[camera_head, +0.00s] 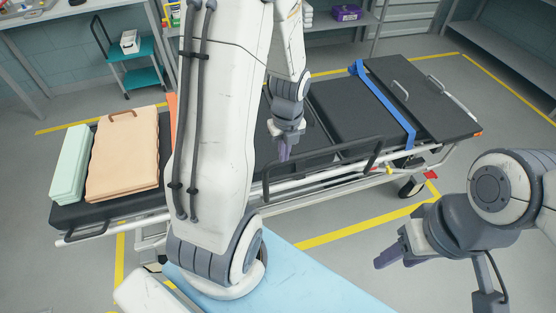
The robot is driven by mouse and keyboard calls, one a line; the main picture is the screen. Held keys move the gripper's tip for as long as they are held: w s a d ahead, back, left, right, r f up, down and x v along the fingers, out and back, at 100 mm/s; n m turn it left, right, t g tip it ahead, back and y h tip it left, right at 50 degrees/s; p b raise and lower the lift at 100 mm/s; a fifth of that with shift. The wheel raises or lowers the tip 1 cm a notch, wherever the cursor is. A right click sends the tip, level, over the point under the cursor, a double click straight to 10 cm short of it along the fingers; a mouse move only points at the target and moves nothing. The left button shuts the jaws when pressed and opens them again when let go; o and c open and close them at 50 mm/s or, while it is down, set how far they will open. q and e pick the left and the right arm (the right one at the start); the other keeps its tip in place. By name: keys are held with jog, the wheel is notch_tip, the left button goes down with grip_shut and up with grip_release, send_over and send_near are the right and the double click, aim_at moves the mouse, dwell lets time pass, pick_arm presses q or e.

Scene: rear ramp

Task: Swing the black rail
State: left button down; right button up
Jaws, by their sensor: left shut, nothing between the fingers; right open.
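The black rail (332,150) runs along the near side of the black stretcher (345,115). It stands raised above the pale side frame, and my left arm hides whatever lies behind it. My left gripper (284,154) points down with its fingers shut and empty. Its fingertips are at the left part of the rail, close to the top bar; I cannot tell whether they touch it. My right gripper (388,258) is open and empty, low at the right, over the floor and well apart from the rail.
Beige (125,160) and pale green (72,160) pads stand on the stretcher's left end. A blue strap (385,98) crosses its right part. A teal cart (136,78) and shelves are behind. Grey floor with yellow lines is free at the front right.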

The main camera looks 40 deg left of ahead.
aim_at(276, 161)
pick_arm(q)
jog(key=shift+w+a+f, duration=0.35)
jog(key=shift+a+f, duration=0.25)
jog(key=shift+f, duration=1)
jog(key=shift+w+a+f, duration=0.4)
jog(key=shift+a+f, duration=0.2)
jog(key=shift+f, duration=1)
jog(key=shift+w+a+f, duration=0.35)
jog(key=shift+a+f, duration=0.25)
jog(key=shift+f, duration=1)
jog(key=shift+w+a+r+p, duration=0.4)
jog(key=shift+w+a+p, duration=0.15)
jog(key=shift+p, duration=0.55)
jog(key=shift+w+a+f+p, duration=0.1)
jog(key=shift+w+a+p, duration=0.2)
jog(key=shift+a+p, duration=0.15)
jog(key=shift+w, duration=0.1)
jog(key=shift+a, duration=0.1)
